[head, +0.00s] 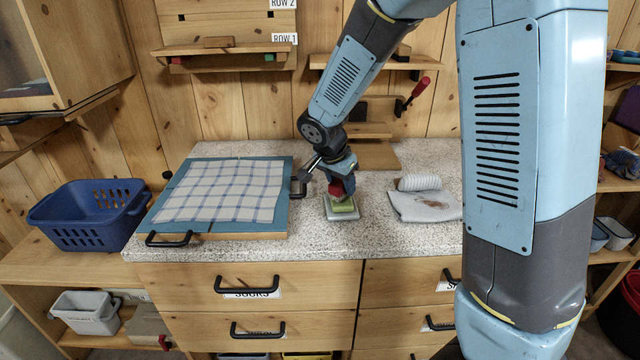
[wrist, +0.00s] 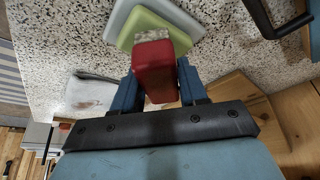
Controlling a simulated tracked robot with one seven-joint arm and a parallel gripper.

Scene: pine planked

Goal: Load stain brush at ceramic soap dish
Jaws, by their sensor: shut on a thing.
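In the head view the red brush (head: 337,188) hangs under my gripper (head: 340,176), right above the soap dish. The ceramic soap dish (head: 343,215) is a pale, square dish on the speckled counter, with a green soap bar (head: 342,204) on it. In the wrist view the brush overlaps the green bar (wrist: 143,27) and dish (wrist: 116,20). I cannot tell whether brush and soap touch.
A blue board with a checked cloth (head: 222,190) lies left of the dish, its black handle nearby. A stained cloth (head: 425,206) with a rolled towel (head: 419,183) lies right. A blue basket (head: 90,215) stands far left. The counter front (head: 330,240) is clear.

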